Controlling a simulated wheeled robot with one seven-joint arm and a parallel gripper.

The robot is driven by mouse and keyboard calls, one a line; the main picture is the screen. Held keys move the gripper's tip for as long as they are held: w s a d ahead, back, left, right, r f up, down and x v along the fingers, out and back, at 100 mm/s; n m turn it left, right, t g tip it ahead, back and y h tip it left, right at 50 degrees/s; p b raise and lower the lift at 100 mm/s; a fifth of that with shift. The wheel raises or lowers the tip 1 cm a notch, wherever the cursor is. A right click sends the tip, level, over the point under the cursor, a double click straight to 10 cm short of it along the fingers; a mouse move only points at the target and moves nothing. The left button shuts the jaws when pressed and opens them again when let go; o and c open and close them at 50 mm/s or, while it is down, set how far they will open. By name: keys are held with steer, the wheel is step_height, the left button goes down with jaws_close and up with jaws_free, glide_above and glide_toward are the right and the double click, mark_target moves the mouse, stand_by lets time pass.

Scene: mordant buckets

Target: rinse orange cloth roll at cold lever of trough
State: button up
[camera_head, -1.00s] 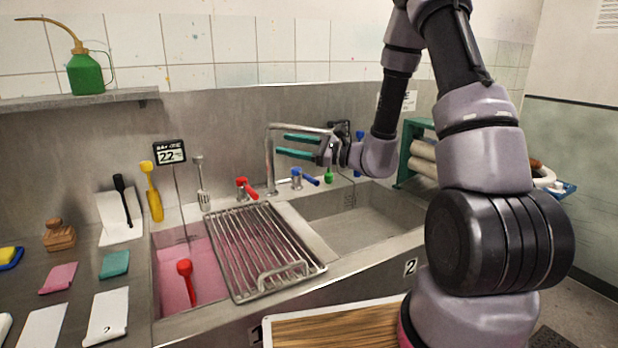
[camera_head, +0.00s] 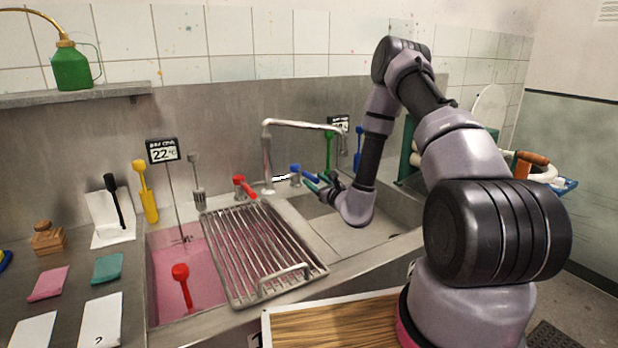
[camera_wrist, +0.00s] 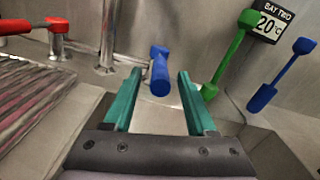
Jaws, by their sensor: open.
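The cold lever (camera_head: 304,172), blue, sticks out from its tap on the trough's (camera_head: 372,250) back ledge. My gripper (camera_head: 314,182) is low over the right basin beside the lever. In the wrist view, my gripper (camera_wrist: 160,82) has its teal fingers apart, with nothing held. The blue lever (camera_wrist: 159,70) appears between the fingertips; I cannot tell whether they touch it. No orange cloth roll can be made out for certain. An orange-brown piece (camera_head: 522,167) shows at the right behind my arm, too partly hidden to identify.
A red lever (camera_head: 244,187) and a tall spout (camera_head: 267,160) stand left of the blue one. A metal rack (camera_head: 262,255) spans the pink-filled left basin. Green and blue tools (camera_wrist: 228,58) lean at the back wall, close to the right finger.

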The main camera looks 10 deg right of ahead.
mark_target(309, 176)
steer(key=shift+x, duration=2.2)
jaws_close()
